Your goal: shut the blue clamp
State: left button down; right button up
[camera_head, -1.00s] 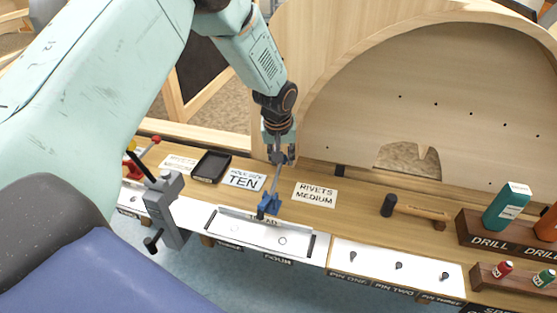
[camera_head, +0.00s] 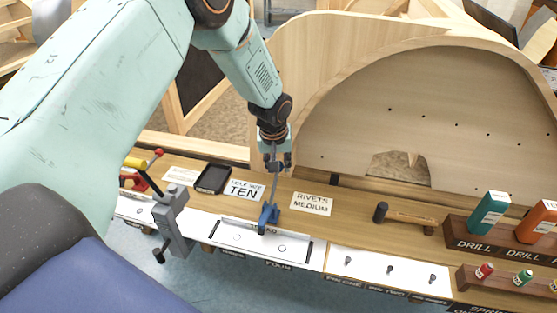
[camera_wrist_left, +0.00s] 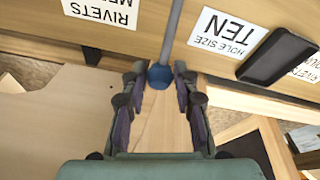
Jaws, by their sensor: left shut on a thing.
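The blue clamp (camera_head: 268,217) stands at the back edge of the white tray in the head view, with its grey lever (camera_head: 273,187) standing up. In the left wrist view the lever (camera_wrist_left: 172,32) ends in a round blue knob (camera_wrist_left: 160,76). My left gripper (camera_head: 277,160) is at the top of the lever, and its fingers are shut on the knob; they also show on either side of it in the left wrist view (camera_wrist_left: 159,85). The clamp's base is outside the wrist view. My right gripper is not in view.
A grey vise (camera_head: 174,220) and a red clamp with a yellow part (camera_head: 135,165) stand to the left. A black tray (camera_head: 213,179) and label cards (camera_head: 312,203) lie on the bench. A hammer (camera_head: 405,216) lies to the right. A curved wooden frame (camera_head: 330,130) rises behind.

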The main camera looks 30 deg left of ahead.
pick_arm(q)
jog(key=shift+s+d+r+p, duration=0.1)
jog(key=shift+s+r+p, duration=0.2)
jog(key=shift+s, duration=0.25)
jog(key=shift+s+d+r+p, duration=0.1)
jog(key=shift+s+r+p, duration=0.05)
jog(key=shift+s+p, duration=0.3)
jog(key=shift+s+d, duration=0.1)
jog(key=shift+s, duration=0.3)
jog(key=c, duration=1.4)
grip_release()
jog(key=o, duration=0.4)
jog(key=shift+w, duration=0.25)
jog(key=shift+r, duration=0.2)
jog(key=shift+r, duration=0.3)
jog(key=v, duration=1.1)
jog(key=shift+r, duration=0.1)
